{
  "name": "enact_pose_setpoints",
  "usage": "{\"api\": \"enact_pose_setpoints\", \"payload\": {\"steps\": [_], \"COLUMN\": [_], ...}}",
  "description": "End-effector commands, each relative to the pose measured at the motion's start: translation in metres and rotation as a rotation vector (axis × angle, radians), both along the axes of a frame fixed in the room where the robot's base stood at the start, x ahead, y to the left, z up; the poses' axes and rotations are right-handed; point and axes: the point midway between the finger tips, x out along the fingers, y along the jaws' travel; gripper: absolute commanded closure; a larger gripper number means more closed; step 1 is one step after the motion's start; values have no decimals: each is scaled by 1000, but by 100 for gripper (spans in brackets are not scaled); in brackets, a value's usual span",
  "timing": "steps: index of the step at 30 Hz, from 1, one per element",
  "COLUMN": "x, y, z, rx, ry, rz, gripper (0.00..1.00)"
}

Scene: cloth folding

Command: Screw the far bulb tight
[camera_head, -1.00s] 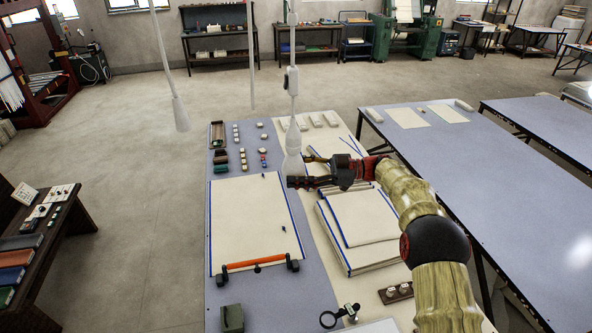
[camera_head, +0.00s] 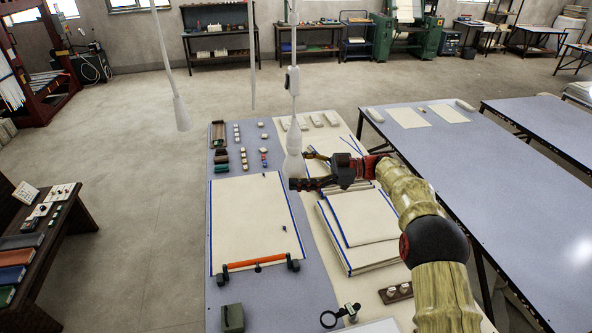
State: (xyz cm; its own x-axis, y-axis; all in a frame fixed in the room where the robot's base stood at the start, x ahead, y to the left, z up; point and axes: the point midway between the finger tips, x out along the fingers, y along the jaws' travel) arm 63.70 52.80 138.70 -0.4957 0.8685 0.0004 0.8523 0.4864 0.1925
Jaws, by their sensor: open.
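A white lamp with a pale bulb (camera_head: 293,166) hangs on a cord above the table, at the picture's centre. My gripper (camera_head: 299,170) is at this bulb, coming from the right, with its fingers spread. One dark finger lies below and in front of the bulb, and the other is up and to its right. I cannot tell whether either finger touches it. Another white hanging lamp (camera_head: 181,114) is to the left, clear of the table and of my gripper. The bulb's thread and how far it sits in its socket are too small to see.
Below is a grey table (camera_head: 222,292) with a cream cloth (camera_head: 250,215), an orange-handled bar (camera_head: 257,262), small blocks and stacked cloths (camera_head: 350,235). A third cord (camera_head: 252,70) hangs behind. More grey tables (camera_head: 490,150) stand at the right. The floor at left is open.

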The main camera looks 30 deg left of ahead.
Motion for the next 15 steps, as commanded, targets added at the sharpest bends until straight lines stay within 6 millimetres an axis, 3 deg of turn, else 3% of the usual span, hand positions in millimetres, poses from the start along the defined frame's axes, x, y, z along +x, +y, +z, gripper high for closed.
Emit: {"api": "enact_pose_setpoints", "payload": {"steps": [8, 15], "x": [7, 30], "y": [-10, -50], "z": [-1, -1], "rx": [-1, 0], "ry": [0, 1], "rz": [-2, -3], "gripper": [29, 29]}}
